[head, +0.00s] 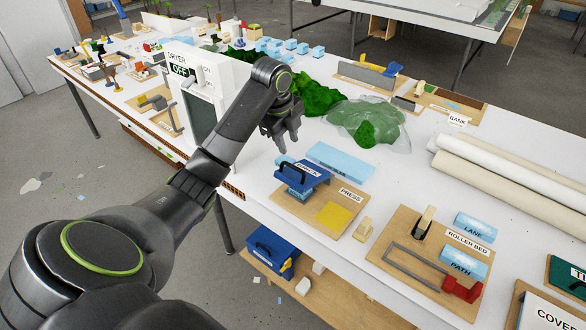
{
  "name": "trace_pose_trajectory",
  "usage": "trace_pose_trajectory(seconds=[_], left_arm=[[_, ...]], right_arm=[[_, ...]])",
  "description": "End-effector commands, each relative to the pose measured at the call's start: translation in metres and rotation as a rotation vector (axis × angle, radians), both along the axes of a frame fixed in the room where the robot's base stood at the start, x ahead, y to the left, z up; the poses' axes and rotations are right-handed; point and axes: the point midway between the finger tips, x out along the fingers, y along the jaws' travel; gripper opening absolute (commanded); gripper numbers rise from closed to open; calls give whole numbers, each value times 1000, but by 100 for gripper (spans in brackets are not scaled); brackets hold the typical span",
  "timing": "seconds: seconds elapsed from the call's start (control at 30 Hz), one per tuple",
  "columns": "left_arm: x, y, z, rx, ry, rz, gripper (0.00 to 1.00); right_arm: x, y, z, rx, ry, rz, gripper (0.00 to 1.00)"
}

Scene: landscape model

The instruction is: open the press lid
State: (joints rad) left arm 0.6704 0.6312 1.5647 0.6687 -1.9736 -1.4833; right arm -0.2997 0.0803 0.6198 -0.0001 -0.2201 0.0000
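The press (305,205) is a wooden board with a PRESS label, near the front edge of the white table. A yellow square (334,215) lies on the board at the right. My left gripper (289,145) hangs above and behind the lid, fingers pointing down, apart from the handle. Its fingers look spread with nothing between them. My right gripper is out of view.
A light blue block (340,160) lies behind the press. The white dryer (205,90) stands at the left, near my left forearm. Green mounds (366,122) are behind. The roller bed board (425,255) and a small wooden piece (363,229) are at the right.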

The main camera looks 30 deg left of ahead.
Motion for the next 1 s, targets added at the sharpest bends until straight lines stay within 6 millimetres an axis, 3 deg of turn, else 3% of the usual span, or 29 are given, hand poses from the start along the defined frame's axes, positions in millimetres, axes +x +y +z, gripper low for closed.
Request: trace_pose_trajectory(seconds=[0.3, 0.5, 0.87, 1.0], left_arm=[[15, -2, -63, -1, 4, 1, 32], [21, -2, -86, 0, 1, 1, 32], [22, -2, -93, 2, 0, 0, 32], [22, -2, -93, 2, 0, 0, 18]], right_arm=[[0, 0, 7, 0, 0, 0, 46], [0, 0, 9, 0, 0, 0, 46], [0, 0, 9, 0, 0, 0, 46], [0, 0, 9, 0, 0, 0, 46]])
